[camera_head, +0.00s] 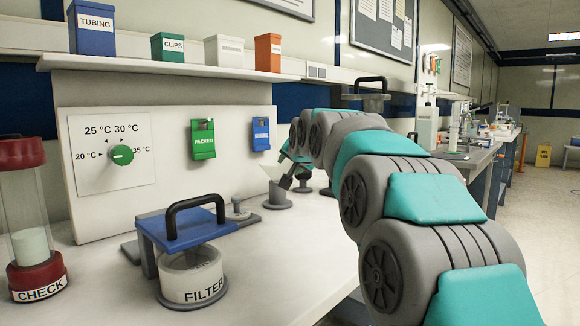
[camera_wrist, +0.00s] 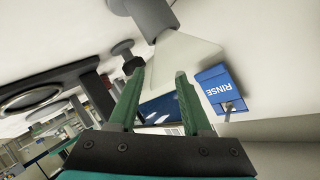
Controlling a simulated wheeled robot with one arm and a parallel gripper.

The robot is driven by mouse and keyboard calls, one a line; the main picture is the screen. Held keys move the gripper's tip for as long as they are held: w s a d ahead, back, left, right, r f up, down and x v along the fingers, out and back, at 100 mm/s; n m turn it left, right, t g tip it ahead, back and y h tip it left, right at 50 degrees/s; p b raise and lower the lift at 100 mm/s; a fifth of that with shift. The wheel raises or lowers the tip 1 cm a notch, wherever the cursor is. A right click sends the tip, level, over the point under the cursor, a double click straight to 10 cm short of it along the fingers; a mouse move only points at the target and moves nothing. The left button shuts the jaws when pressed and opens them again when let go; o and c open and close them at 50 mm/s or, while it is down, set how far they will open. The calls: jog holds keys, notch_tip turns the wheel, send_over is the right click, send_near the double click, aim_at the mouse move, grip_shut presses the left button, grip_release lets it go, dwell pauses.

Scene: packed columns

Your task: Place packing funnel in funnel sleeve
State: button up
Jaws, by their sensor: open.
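The pale, cone-shaped packing funnel (camera_wrist: 185,58) shows in the wrist view, its narrow end at a grey cylindrical sleeve (camera_wrist: 148,14). In the head view the funnel (camera_head: 272,172) stands wide end up at the grey, round-based sleeve (camera_head: 277,197). I cannot tell how deep its stem sits. My gripper (camera_wrist: 157,73) is open, its two green fingers apart and pointing at the funnel, with no grip on it. In the head view my gripper (camera_head: 290,180) is beside the funnel, partly hidden by my arm.
A blue-topped FILTER unit (camera_head: 192,277) with a black handle stands in front. The CHECK column (camera_head: 30,225) is at the left. Green PACKED (camera_head: 203,145) and blue RINSE (camera_wrist: 222,86) tags hang on the panel. Bench between FILTER and my arm is clear.

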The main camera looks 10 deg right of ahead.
jog(key=v, duration=1.1)
jog(key=shift+b, duration=0.35)
jog(key=shift+s, duration=0.15)
